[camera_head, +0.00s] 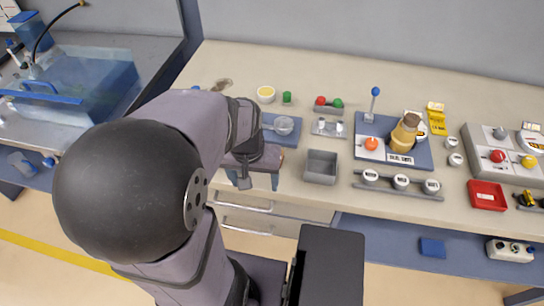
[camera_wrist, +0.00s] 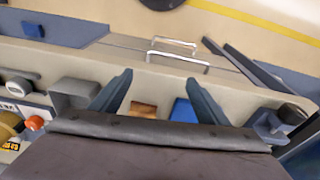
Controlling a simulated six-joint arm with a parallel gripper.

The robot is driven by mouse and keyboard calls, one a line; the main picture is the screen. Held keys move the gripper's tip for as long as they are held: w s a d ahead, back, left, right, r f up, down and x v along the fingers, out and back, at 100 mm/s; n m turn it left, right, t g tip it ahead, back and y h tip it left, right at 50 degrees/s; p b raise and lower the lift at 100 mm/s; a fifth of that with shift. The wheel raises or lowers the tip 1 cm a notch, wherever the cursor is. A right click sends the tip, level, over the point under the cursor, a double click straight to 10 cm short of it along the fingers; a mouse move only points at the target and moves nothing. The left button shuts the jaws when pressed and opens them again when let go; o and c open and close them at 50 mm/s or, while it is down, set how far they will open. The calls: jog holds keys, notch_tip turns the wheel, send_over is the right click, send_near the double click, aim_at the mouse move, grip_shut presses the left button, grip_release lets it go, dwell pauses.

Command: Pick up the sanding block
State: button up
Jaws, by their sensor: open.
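A small orange-brown block (camera_wrist: 143,108), which looks like the sanding block, lies on the bench top in the wrist view. It is seen between my fingers, nearer the left one, and partly hidden by the gripper body. A blue item (camera_wrist: 183,110) lies beside it, near the right finger. My gripper (camera_wrist: 159,76) is open and empty, with both fingers apart. In the head view my gripper (camera_head: 260,180) is over the front edge of the bench, and my arm hides much of that area. I cannot make out the block clearly there.
A grey open bin (camera_head: 321,167) stands just right of my gripper. A rack of white-topped jars (camera_head: 400,182) and a blue panel (camera_head: 425,157) are farther right. Drawers (camera_head: 245,216) are below.

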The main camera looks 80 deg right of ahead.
jog(key=shift+s+d+r+m+h, duration=0.15)
jog(key=shift+s+d+r+m, duration=0.1)
jog(key=shift+s+d, duration=0.25)
jog(key=shift+s+d+r+m+h, duration=0.15)
jog(key=shift+s+d+r, duration=0.05)
jog(key=shift+s+d, duration=0.25)
jog(key=d+r+h, duration=0.2)
jog(key=d+r, duration=0.1)
jog(key=d, duration=0.3)
jog(key=shift+m, duration=0.4)
jog(key=shift+p+x, duration=0.5)
jog(key=shift+x, duration=2.95)
jog(key=shift+c, duration=0.6)
jog(key=shift+r, duration=0.1)
jog(key=c, duration=1)
